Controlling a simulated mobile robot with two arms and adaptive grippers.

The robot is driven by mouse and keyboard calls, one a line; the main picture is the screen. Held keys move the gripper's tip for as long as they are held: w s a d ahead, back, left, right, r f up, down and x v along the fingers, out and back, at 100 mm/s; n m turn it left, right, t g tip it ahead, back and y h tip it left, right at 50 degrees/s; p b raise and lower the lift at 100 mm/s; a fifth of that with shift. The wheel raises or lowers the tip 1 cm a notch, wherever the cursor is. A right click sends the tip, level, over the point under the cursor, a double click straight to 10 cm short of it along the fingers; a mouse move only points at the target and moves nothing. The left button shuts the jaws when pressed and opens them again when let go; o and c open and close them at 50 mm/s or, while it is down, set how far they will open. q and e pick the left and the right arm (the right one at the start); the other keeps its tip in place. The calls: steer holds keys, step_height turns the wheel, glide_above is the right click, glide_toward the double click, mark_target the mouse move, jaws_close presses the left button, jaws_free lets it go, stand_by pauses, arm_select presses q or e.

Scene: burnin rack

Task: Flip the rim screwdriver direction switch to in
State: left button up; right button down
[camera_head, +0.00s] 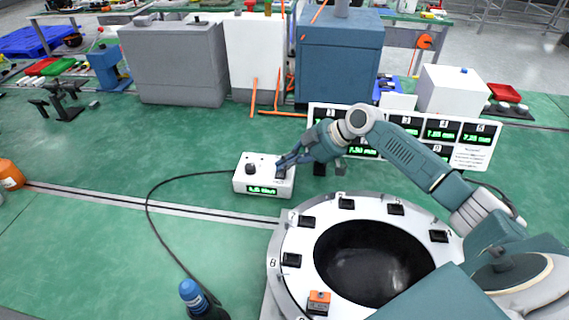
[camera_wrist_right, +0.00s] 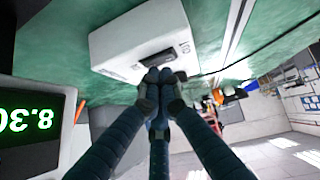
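A white control box (camera_head: 240,182) with a black knob and a green lit display stands on the green bench in the head view. It also fills the upper middle of the right wrist view (camera_wrist_right: 120,42). A dark switch plate (camera_wrist_right: 160,58) with small markings shows on its face there. My right gripper (camera_head: 281,164) is at the box's right end in the head view. In the wrist view its blue fingers (camera_wrist_right: 160,77) are drawn together, empty, with the tips right by the switch plate. I cannot tell whether they touch it. The switch's position is unclear. My left gripper is out of view.
A black cable (camera_head: 155,195) runs from the box to a dark tool with a blue top (camera_head: 192,293). A white ring fixture (camera_head: 290,243) with black blocks stands in front. A display panel (camera_head: 470,158) stands behind my right arm.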

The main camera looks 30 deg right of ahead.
steer(key=shift+w+d+f, duration=0.2)
steer(key=shift+w, duration=0.05)
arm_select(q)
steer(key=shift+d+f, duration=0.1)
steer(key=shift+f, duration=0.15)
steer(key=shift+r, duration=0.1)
arm_select(e)
steer(key=shift+s+a, duration=0.1)
